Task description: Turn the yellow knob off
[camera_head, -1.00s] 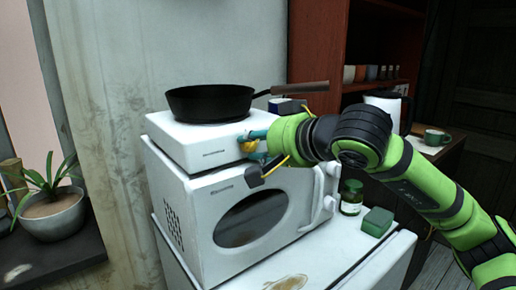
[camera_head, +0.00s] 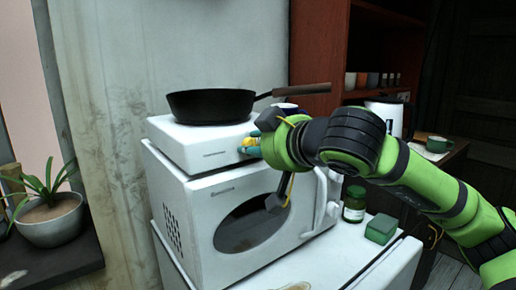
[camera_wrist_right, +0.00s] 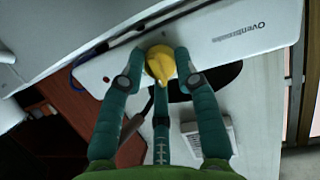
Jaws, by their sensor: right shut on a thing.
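The yellow knob (camera_head: 247,143) is on the front of the white stove (camera_head: 183,149), which stands on a white microwave. My right gripper (camera_head: 251,141) is at the knob, its teal fingertips closed around it. In the right wrist view the knob (camera_wrist_right: 161,64) sits between the teal fingers of my right gripper (camera_wrist_right: 159,72), with the stove front (camera_wrist_right: 225,38) behind it. The fingers hide part of the knob in the head view. My left gripper is not in view.
A black frying pan (camera_head: 210,106) sits on the stove, its handle (camera_head: 301,89) reaching right above my right arm. The microwave (camera_head: 199,206) is below. A green-labelled jar (camera_head: 354,205) and a green box (camera_head: 380,229) stand to its right. A potted plant (camera_head: 50,219) is at left.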

